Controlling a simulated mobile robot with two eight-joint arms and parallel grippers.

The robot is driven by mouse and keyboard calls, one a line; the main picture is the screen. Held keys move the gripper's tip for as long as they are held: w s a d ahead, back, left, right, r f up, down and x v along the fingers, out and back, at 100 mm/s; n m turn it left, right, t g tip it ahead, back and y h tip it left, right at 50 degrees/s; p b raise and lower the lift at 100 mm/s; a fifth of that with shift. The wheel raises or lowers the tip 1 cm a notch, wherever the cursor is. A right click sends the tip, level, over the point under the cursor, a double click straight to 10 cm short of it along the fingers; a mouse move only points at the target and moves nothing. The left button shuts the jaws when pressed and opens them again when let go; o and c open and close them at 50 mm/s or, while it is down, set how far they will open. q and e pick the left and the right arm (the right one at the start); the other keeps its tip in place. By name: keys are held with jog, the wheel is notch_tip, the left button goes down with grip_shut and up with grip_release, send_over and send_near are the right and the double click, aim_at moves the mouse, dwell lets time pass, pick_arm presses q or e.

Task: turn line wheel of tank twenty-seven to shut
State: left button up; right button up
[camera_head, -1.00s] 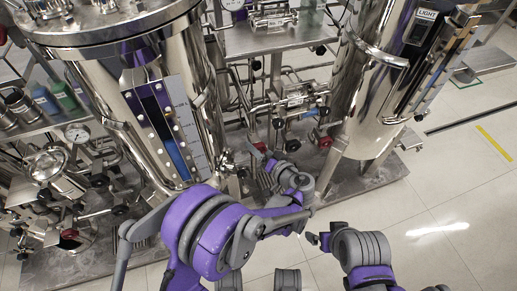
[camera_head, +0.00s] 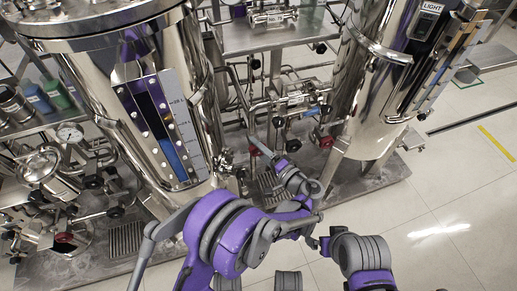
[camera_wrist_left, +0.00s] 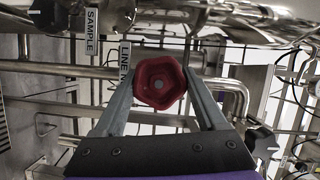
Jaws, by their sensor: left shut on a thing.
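A red hand wheel (camera_wrist_left: 160,82) sits between the two grey fingers of my left gripper (camera_wrist_left: 159,70) in the left wrist view, and the gripper is shut on it. A "SAMPLE" label (camera_wrist_left: 91,31) is further left. In the head view my left gripper (camera_head: 264,153) reaches low between two steel tanks; the wheel is mostly hidden there. No tank number is readable. My right gripper (camera_head: 317,242) is at the lower middle, its finger gap unclear.
The left tank (camera_head: 85,85) has a level gauge (camera_head: 165,130), and the right tank (camera_head: 372,85) carries a "LIGHT" label. Pipes and valves fill the gap between them, including another red wheel (camera_head: 326,142). Open floor (camera_head: 450,190) lies at the right.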

dwell(0.5)
pick_arm(q)
jog(key=o, duration=1.3)
